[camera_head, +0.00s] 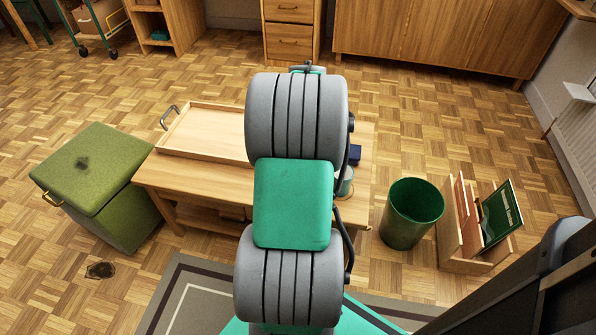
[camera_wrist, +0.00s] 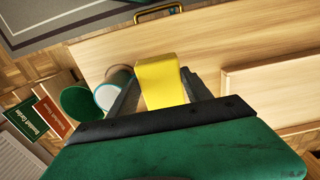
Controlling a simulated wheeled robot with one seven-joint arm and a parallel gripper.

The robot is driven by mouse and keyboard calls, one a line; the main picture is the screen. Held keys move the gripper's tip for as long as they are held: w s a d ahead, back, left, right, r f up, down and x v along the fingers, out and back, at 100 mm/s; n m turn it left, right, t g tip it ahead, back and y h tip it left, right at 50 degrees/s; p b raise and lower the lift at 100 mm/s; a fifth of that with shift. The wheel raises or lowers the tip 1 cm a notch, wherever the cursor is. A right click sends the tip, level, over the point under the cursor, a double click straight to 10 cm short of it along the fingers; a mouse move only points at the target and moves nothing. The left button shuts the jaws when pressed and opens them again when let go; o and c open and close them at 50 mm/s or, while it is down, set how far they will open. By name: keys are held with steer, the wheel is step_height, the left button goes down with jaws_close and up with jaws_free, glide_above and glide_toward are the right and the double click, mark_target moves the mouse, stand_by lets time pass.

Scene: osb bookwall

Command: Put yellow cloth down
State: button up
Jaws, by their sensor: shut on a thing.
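The yellow cloth (camera_wrist: 163,82) shows in the wrist view as a folded, block-like yellow piece between the two dark fingers. My gripper (camera_wrist: 162,78) is shut on it, over the wooden table (camera_wrist: 200,42). I cannot tell whether the cloth touches the tabletop or is held above it. In the head view my arm covers the middle of the table (camera_head: 190,181), and both the cloth and my fingers are hidden.
A wooden tray (camera_head: 205,132) is on the table's left part; it also shows in the wrist view (camera_wrist: 270,90). A cup (camera_head: 346,184) and a dark blue thing (camera_head: 355,155) sit near the right edge. A green bin (camera_head: 413,212) and green pouf (camera_head: 95,170) flank the table.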

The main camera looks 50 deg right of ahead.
steer(key=w+d+f, duration=0.1)
steer(key=f, duration=0.1)
steer(key=w+d+f+b, duration=0.1)
steer(key=d+f+b, duration=0.1)
steer(key=f, duration=0.1)
steer(key=shift+w+d+f, duration=0.35)
steer(key=shift+w+d, duration=0.05)
steer(key=shift+w+d+f+b, duration=0.15)
steer(key=shift+f+b, duration=0.15)
steer(key=shift+f, duration=0.55)
steer(key=shift+w+d+f+b, duration=0.1)
steer(key=shift+f+b, duration=0.2)
steer(key=shift+f, duration=0.55)
steer(key=shift+f, duration=0.2)
steer(key=o, duration=1.2)
